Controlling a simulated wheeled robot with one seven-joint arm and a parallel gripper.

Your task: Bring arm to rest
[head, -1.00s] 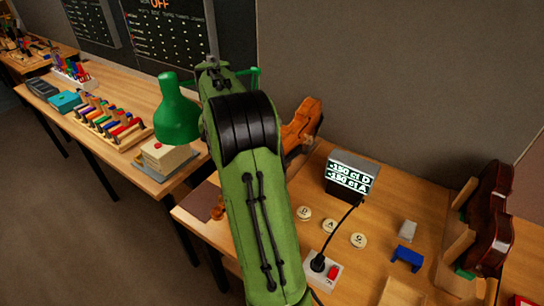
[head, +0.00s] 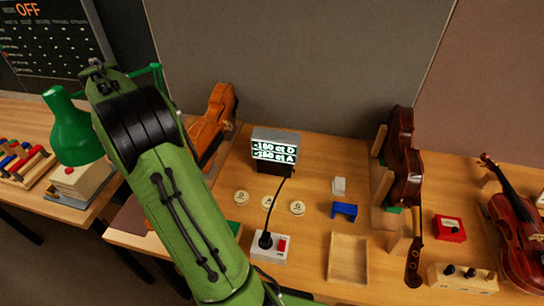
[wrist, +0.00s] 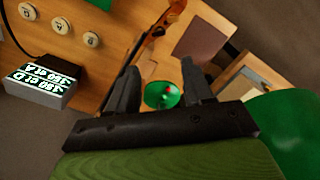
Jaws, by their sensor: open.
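My green arm crosses the left half of the head view and hides part of the bench behind it. My gripper (wrist: 158,92) shows in the wrist view with its two dark fingers spread apart and nothing between them. Beyond the fingers lie the bench top and a small round green thing (wrist: 162,95) with a red spot. In the head view the fingertips are hidden behind the arm.
A tuner display (head: 275,150) stands behind three round discs and a power box (head: 270,247). A green lamp (head: 72,130) is close left of my arm. An orange violin (head: 212,120) stands behind it. Dark violins (head: 402,155) (head: 515,225) and an open wooden tray (head: 348,258) are at right.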

